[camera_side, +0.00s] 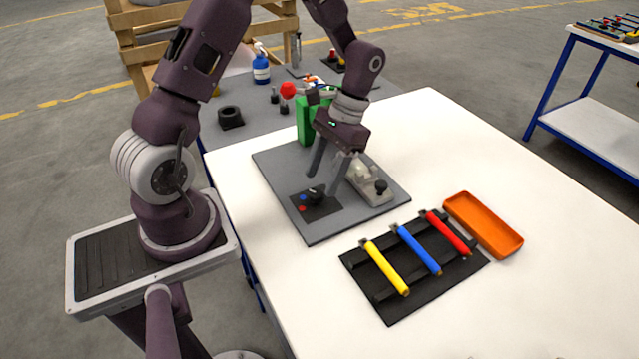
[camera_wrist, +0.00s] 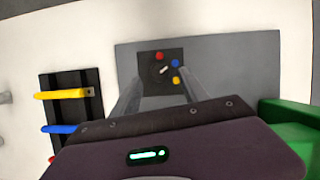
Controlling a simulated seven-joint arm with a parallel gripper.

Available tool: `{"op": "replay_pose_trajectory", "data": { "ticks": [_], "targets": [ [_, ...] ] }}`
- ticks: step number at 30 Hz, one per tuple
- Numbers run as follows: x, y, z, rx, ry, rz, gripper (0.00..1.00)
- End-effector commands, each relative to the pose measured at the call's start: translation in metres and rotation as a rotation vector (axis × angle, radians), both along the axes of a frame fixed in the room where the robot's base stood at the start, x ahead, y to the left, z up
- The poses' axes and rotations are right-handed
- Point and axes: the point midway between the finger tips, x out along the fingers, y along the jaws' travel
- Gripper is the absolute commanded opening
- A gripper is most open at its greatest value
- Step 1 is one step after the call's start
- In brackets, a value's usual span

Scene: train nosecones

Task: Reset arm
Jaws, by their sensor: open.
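My gripper (camera_side: 324,180) is open and empty. It hangs above the grey mat (camera_side: 280,165), close to a small black panel (camera_side: 315,207) with a dark knob and red and blue dots. In the wrist view the panel (camera_wrist: 160,66) lies between the fingertips (camera_wrist: 158,82), and a yellow dot shows too. I cannot tell in the side view whether a fingertip touches the panel. A pale device (camera_side: 368,186) with a black knob stands on the mat just right of the gripper.
A black rack (camera_side: 395,300) holds yellow (camera_side: 386,268), blue (camera_side: 418,250) and red (camera_side: 449,233) bars. An orange tray (camera_side: 484,224) lies beside it. The white table's right side (camera_side: 540,250) is clear.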

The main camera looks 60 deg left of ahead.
Motion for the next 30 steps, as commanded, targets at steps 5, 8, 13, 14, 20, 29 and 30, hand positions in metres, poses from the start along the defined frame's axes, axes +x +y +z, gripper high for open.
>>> {"op": "replay_pose_trajectory", "data": {
  "ticks": [5,8,13,14,20,29,30],
  "targets": [
    [0.013,0.002,0.03,0.001,-0.003,0.0,0.52],
    [0.016,0.002,0.038,0.0,-0.001,0.0,0.52],
    [0.016,0.002,0.039,-0.001,0.0,0.0,0.52],
    [0.016,0.002,0.039,-0.001,0.0,0.0,0.52],
    [0.012,-0.006,0.07,0.033,-0.074,-0.02,0.52],
    [-0.071,-0.064,0.194,0.118,-0.562,-0.096,0.52],
    [-0.085,-0.07,0.201,0.114,-0.624,-0.103,0.52]
  ]
}}
